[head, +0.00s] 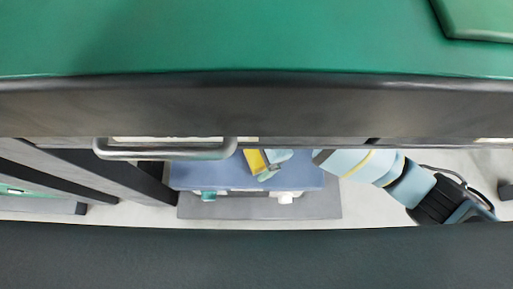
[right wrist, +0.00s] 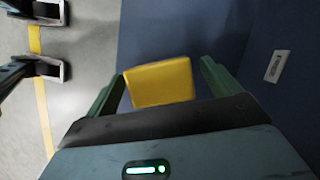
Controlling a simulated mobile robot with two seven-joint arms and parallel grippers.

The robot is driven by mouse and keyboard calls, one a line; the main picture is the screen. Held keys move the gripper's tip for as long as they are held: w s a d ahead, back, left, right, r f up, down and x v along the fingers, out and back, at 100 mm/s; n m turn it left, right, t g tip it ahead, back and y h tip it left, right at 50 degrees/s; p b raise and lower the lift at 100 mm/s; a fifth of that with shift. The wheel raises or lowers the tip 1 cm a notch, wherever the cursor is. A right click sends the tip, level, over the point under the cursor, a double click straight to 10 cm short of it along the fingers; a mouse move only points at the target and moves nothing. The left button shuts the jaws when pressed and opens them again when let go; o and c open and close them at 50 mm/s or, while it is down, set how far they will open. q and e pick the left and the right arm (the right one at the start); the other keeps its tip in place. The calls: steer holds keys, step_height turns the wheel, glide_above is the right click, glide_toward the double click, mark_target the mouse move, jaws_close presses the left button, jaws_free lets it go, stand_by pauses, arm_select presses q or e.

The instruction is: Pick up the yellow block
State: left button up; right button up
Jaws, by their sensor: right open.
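The yellow block (right wrist: 160,83) shows in the right wrist view between the two green fingers of my right gripper (right wrist: 163,70). The fingers are apart, with gaps between them and the block's sides. I cannot tell how far the block lies beyond the fingertips. In the head view a yellow piece (head: 256,162) shows below the grey bench edge, beside pale blue and green parts. The bench hides part of that area. My left gripper is not seen.
A green-topped bench (head: 250,35) with a metal handle (head: 165,152) on its front fills the upper head view. A dark blue surface (right wrist: 228,30) with a small white label (right wrist: 277,66) lies around the block. Grey floor (right wrist: 90,35) with a yellow line is at left.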

mark_target(251, 156)
steer(key=c, duration=1.2)
steer(key=shift+r, duration=0.1)
steer(key=shift+r+p, duration=0.35)
steer(key=shift+r, duration=0.1)
step_height(251, 156, up, 3)
steer(key=shift+r+p, duration=0.1)
steer(key=shift+p, duration=0.95)
steer(key=s+d+p, duration=0.2)
steer(key=s+p, duration=0.1)
steer(key=s, duration=0.4)
steer(key=s+d+p, duration=0.2)
steer(key=s+d, duration=0.1)
steer(key=s, duration=0.5)
steer(key=shift+r+p, duration=0.4)
